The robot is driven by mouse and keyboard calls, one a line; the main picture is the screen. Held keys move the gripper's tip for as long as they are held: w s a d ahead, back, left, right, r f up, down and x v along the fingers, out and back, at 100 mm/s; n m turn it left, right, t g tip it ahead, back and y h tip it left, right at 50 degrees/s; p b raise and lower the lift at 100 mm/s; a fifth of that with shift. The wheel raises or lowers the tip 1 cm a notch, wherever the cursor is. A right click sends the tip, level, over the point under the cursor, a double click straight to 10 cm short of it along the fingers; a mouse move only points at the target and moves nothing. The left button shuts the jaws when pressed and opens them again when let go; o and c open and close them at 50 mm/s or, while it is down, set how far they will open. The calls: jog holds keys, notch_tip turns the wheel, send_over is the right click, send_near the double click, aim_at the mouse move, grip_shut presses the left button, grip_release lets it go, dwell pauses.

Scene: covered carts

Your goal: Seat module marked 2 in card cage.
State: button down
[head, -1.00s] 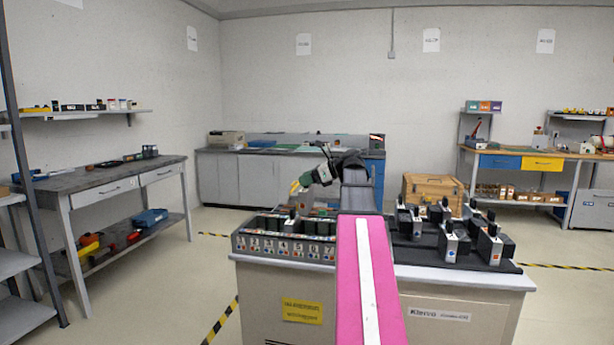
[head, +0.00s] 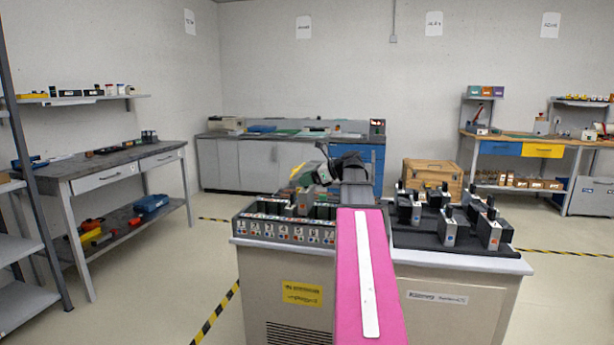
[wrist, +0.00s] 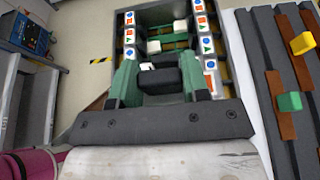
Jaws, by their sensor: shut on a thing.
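The card cage (head: 283,232) is a dark, open-topped box at the left of the cart, its front carrying numbered labels with coloured marks. My gripper (head: 310,182) is over the cage's rear part. In the wrist view, my gripper's green fingers (wrist: 158,84) are shut on the black handle of a module (wrist: 158,78). The wrist view shows this handle between rows of cage labels (wrist: 203,30). The held module's number and lower body are hidden, so its depth in the cage cannot be told.
Several grey modules with black handles (head: 449,228) stand on a black tray (head: 470,250) at the cart's right. A wooden crate (head: 432,174) stands behind. In the wrist view, a dark rack (wrist: 275,60) with yellow and green tabs lies to the right.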

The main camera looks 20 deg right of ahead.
aim_at(311, 194)
jog(key=shift+f, duration=3.05)
jog(key=c, duration=0.5)
grip_release()
jog(key=v, duration=1)
jog(key=shift+s+d, duration=0.25)
jog(key=shift+s, duration=0.05)
